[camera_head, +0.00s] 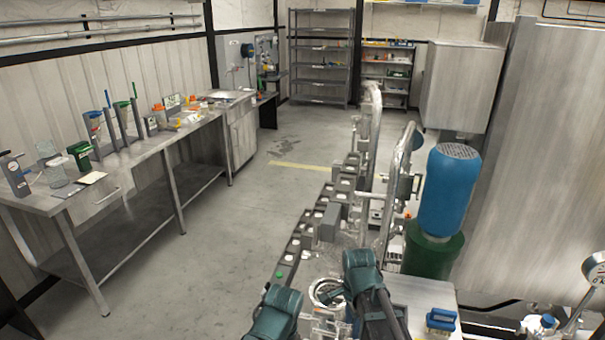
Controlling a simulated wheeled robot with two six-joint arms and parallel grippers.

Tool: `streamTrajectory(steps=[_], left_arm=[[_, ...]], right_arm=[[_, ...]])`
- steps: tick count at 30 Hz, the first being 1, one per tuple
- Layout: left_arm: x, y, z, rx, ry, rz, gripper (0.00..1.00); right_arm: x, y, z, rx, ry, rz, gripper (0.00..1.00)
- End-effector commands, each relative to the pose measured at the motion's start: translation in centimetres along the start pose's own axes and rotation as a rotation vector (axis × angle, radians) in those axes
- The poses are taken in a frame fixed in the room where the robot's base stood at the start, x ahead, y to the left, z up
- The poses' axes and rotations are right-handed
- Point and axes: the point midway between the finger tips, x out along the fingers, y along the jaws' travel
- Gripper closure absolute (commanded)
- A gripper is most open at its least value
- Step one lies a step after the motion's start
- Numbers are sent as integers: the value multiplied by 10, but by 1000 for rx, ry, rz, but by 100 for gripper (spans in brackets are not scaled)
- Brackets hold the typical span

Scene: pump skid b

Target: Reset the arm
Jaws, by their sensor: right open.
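My right gripper (364,283) shows at the bottom centre as dark teal and black parts, open, with nothing seen in it. It is over the near end of the pump skid, beside a round metal ring (326,292); I cannot tell whether they touch. Another teal part of mine (274,316) shows at the bottom edge to its left. My left gripper is not seen. The blue motor (449,190) stands upright on a green base (432,250) to the right of the right gripper.
Curved metal pipes (372,140) rise beyond my right gripper. A blue-handled item (440,320) and a gauge (595,266) are at the lower right. A long bench (130,160) with several items runs along the left wall. The floor (225,235) between is clear.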

Motion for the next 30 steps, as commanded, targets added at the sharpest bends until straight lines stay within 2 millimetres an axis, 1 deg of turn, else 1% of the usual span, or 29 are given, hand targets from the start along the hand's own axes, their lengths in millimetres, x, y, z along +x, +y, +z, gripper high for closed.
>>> streamTrajectory(steps=[1,5,8,12,15,18,21,24,30], left_arm=[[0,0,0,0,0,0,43],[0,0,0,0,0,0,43],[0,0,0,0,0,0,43],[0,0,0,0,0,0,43],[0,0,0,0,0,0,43],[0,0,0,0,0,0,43],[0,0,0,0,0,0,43],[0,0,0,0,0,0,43],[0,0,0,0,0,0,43]], right_arm=[[0,6,7,-72,3,2,52],[0,20,24,-319,13,11,52],[0,35,42,-586,21,23,52],[-1,58,66,-997,31,46,52],[-1,71,79,-1247,33,61,52],[-1,81,88,-1440,35,75,52],[-2,88,93,-1568,35,85,52],[-2,91,96,-1637,34,90,52],[-2,91,96,-1661,34,92,52]])
